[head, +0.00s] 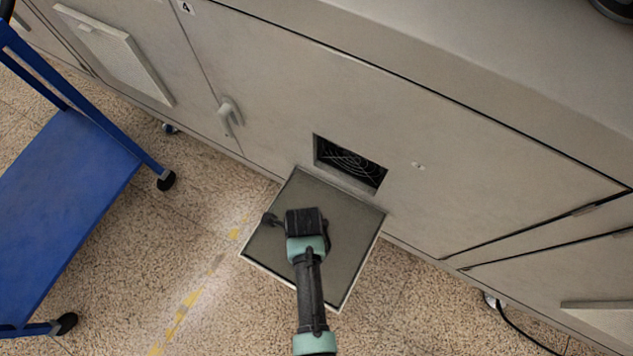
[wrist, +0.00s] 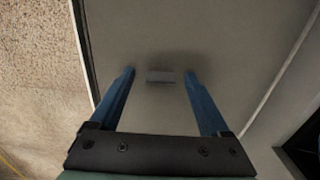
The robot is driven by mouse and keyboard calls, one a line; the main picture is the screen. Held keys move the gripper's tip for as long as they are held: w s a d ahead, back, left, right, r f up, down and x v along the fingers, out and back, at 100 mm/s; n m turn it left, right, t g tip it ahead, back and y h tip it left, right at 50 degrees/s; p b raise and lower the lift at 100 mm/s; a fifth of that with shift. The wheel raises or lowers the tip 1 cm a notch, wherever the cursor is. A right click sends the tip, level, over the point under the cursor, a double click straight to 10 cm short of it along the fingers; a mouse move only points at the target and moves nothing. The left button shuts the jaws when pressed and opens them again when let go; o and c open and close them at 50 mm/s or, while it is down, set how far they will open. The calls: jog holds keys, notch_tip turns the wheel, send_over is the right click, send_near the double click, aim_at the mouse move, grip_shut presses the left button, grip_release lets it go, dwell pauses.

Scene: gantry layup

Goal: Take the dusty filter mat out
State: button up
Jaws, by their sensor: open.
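The dusty filter mat (head: 350,225) is a dull grey-green square in a thin pale frame (head: 368,248), folded out from the cabinet below a dark square opening (head: 349,162). My gripper (head: 305,222) is over the middle of the mat and hides part of it. In the wrist view the mat (wrist: 150,35) fills most of the picture. A small grey tab (wrist: 160,76) on it lies between the two blue fingertips of my open gripper (wrist: 159,74), with a gap on each side. I cannot tell how far the fingertips are from the mat's surface.
A fan guard shows inside the opening. The grey cabinet (head: 470,165) runs across the back, with a handle (head: 230,112) and another louvred cover (head: 118,52) to the left. A blue cart (head: 65,200) stands at the left. The speckled floor (head: 190,250) between is clear.

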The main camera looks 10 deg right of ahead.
grip_shut()
dwell(0.4)
